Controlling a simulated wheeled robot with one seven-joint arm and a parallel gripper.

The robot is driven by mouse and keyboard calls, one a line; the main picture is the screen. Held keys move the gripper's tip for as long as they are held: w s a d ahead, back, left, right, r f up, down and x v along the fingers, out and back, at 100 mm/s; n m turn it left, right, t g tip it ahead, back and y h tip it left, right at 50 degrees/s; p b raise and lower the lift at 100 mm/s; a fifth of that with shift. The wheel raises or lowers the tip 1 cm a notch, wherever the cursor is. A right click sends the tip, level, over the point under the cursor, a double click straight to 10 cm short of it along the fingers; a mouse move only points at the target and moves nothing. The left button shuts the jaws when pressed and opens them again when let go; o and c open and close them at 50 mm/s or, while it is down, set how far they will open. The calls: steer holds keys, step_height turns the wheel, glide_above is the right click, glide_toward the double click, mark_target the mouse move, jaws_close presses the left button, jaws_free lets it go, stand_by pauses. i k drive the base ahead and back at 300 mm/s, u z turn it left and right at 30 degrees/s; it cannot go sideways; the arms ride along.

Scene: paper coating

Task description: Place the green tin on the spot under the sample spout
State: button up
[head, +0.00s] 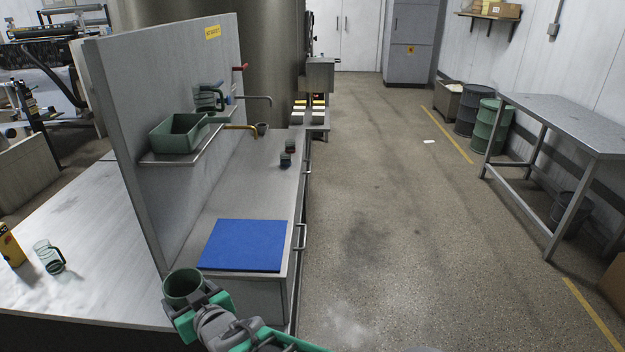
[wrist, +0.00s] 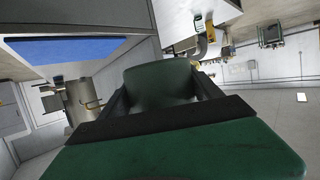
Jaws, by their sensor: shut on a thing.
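The green tin (head: 183,287) is held upright, open top up, in front of the counter's near end in the head view. My gripper (head: 196,303) is shut on it. In the wrist view the tin (wrist: 160,82) sits between the fingers. A grey spout (head: 258,97) and a brass spout (head: 243,127) come out near the upright panel, further along the counter. I cannot tell which is the sample spout. No marked spot is clear under either spout.
A blue mat (head: 243,245) lies on the near part of the counter. Two small dark jars (head: 290,146) stand further back. A green tray (head: 178,134) rests on the panel's shelf (head: 160,158). A glass mug (head: 48,257) and yellow container stand at left.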

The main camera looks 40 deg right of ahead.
mark_target(259, 182)
steer(key=z, duration=2.05)
steer(key=i, duration=3.75)
steer(key=u, duration=5.65)
